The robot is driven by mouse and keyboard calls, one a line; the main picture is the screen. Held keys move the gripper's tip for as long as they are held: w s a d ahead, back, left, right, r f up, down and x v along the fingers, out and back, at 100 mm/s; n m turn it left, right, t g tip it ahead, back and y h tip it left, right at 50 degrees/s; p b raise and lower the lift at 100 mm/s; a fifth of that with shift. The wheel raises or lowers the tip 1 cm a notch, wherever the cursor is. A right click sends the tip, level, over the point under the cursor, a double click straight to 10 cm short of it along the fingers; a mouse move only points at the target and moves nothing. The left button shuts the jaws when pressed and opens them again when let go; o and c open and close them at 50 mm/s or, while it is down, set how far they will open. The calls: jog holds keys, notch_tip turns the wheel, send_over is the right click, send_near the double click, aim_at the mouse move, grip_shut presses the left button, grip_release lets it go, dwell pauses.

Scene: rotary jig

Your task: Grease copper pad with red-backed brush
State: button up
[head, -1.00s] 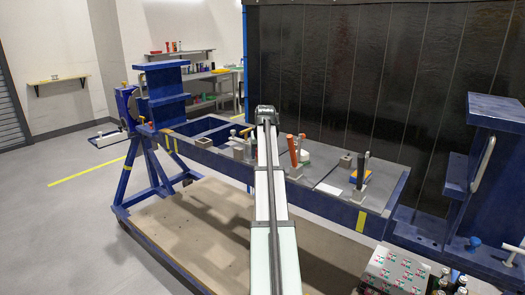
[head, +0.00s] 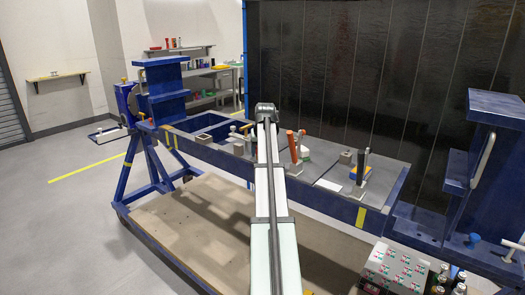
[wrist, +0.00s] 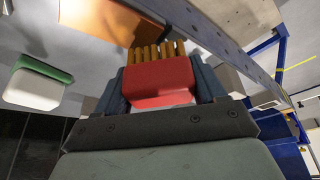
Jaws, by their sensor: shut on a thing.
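In the wrist view my gripper (wrist: 162,84) is shut on the red-backed brush (wrist: 160,82). Its red back lies between the two dark fingers, and its yellow-brown bristles point away from my gripper. A flat brown-orange surface that looks like the copper pad (wrist: 98,24) lies beyond the bristles, to the upper left. The bristle tips appear close to its edge; I cannot tell whether they touch it. In the head view my arm hides the gripper, the brush and the pad.
A white block with a green top (wrist: 36,86) lies at the left in the wrist view. In the head view a blue jig frame (head: 362,216) carries grey plates, upright handles (head: 292,146) and small blocks. A control box (head: 392,270) stands at the lower right.

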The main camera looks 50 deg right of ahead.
jog(key=shift+f, duration=0.7)
dwell(0.3)
